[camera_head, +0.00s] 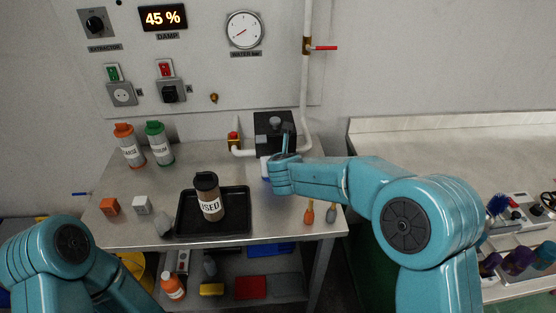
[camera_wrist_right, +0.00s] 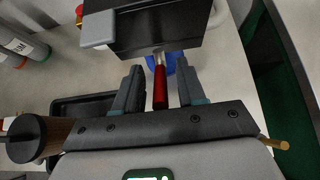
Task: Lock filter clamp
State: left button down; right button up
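The black filter housing (camera_head: 268,122) stands at the back of the metal table, with pipes on both sides. It fills the top of the right wrist view (camera_wrist_right: 160,25). A red lever (camera_wrist_right: 160,85), likely the clamp handle, sticks out from the housing toward my right gripper. My right gripper (camera_wrist_right: 158,88) is open, with one finger on each side of the lever and visible gaps to it. In the head view my right gripper (camera_head: 284,146) is in front of the housing and the lever is hidden. My left gripper is out of view; only its arm shows.
A black tray (camera_head: 184,228) holds a brown jar labelled USED (camera_head: 209,196). A blue and white piece (camera_head: 265,169) is below the housing. Orange and green bottles stand back left. Small blocks lie left of the tray, and two small handled items lie front right.

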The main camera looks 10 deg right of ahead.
jog(key=shift+s, duration=0.1)
jog(key=shift+s+r, duration=0.25)
jog(key=b+v, duration=0.1)
jog(key=v, duration=1.4)
jog(key=shift+s, duration=0.25)
jog(key=shift+r, duration=0.1)
jog(key=shift+c, duration=0.3)
